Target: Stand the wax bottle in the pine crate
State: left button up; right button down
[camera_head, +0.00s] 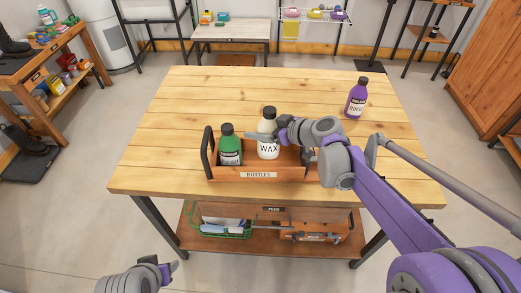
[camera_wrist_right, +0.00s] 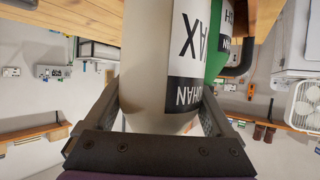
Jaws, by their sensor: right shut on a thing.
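The white wax bottle (camera_head: 268,150) with a black cap is upright at the middle of the pine crate (camera_head: 258,175), beside a green bottle (camera_head: 230,150). I cannot tell whether its base rests on the crate floor. My right gripper (camera_head: 281,136) is shut on the wax bottle from the right. In the right wrist view, the wax bottle (camera_wrist_right: 150,70) fills the space between the fingers, with the green bottle (camera_wrist_right: 216,50) close behind. My left gripper (camera_head: 170,269) is low in front of the table, away from the crate; its jaw opening is unclear.
A purple bottle (camera_head: 356,98) stands at the back right of the wooden table (camera_head: 190,95). The crate has a dark handle (camera_head: 207,152) at its left end. The table's left and back areas are clear. A lower shelf (camera_head: 270,243) holds a green basket and tools.

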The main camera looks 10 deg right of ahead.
jog(key=shift+f+b, duration=0.3)
jog(key=shift+f, duration=2.6)
jog(key=shift+f, duration=0.15)
grip_release()
jog(key=shift+r, duration=0.2)
jog(key=v, duration=1.1)
jog(key=s+f+m+g+h, duration=0.2)
jog(key=s+f+m+h, duration=0.1)
jog(key=s, duration=0.8)
jog(key=s+a+f+m+g+h, duration=0.1)
jog(key=s+f+m+h, duration=0.3)
jog(key=s+f, duration=0.4)
jog(key=shift+s+a+m+g+h+p, duration=0.35)
jog(key=shift+s+g, duration=0.55)
jog(key=shift+s, duration=0.55)
